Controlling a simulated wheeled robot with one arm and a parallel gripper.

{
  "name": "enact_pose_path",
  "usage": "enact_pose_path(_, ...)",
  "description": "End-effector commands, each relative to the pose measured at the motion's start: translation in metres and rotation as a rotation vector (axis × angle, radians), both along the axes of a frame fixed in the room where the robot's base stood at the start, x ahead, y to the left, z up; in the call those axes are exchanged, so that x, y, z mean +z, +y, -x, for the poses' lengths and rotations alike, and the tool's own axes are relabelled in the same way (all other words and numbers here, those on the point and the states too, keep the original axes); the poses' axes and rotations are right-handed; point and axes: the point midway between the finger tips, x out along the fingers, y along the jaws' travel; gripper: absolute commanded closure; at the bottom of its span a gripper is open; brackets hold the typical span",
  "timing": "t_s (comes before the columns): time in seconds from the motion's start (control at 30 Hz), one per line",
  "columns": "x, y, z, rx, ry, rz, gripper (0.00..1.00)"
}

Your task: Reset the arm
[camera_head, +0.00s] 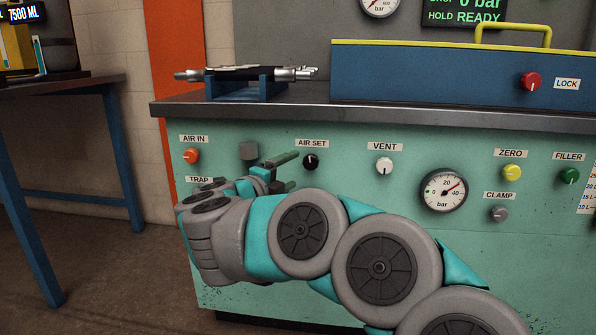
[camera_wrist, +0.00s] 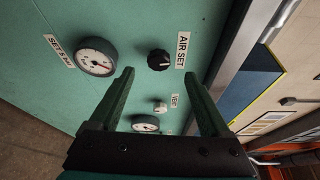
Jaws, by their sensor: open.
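My gripper (camera_head: 285,172) is in front of the green panel, left of the black AIR SET knob (camera_head: 310,161). In the wrist view my gripper (camera_wrist: 158,80) has its two green fingers spread wide apart with nothing between them at the tips. The AIR SET knob (camera_wrist: 159,60) shows beyond the fingertips, apart from them. My arm stretches from the lower right across the panel and hides part of it. A gauge (camera_wrist: 97,57) beside the knob shows in the wrist view; my arm hides it in the head view.
The bench edge (camera_head: 400,117) runs above the panel. On it are hoses (camera_head: 245,73) on a blue rack (camera_head: 240,90) and a blue box (camera_head: 430,75) with a yellow handle. The panel carries the VENT knob (camera_head: 384,166) and a gauge (camera_head: 443,190). A blue-legged table (camera_head: 60,85) stands left.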

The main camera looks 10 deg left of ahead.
Motion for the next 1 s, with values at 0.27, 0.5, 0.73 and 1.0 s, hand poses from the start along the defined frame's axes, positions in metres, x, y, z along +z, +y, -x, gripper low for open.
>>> enact_pose_path(0.27, 0.073, 0.026, -0.015, 0.319, -0.057, 0.088, 0.19)
enact_pose_path(0.5, 0.118, 0.06, 0.014, 0.701, -0.065, 0.331, 0.19)
enact_pose_path(0.73, 0.094, 0.066, 0.072, 1.012, 0.052, 0.639, 0.19)
enact_pose_path(1.0, 0.001, 0.006, 0.16, 1.308, 0.393, 0.975, 0.19)
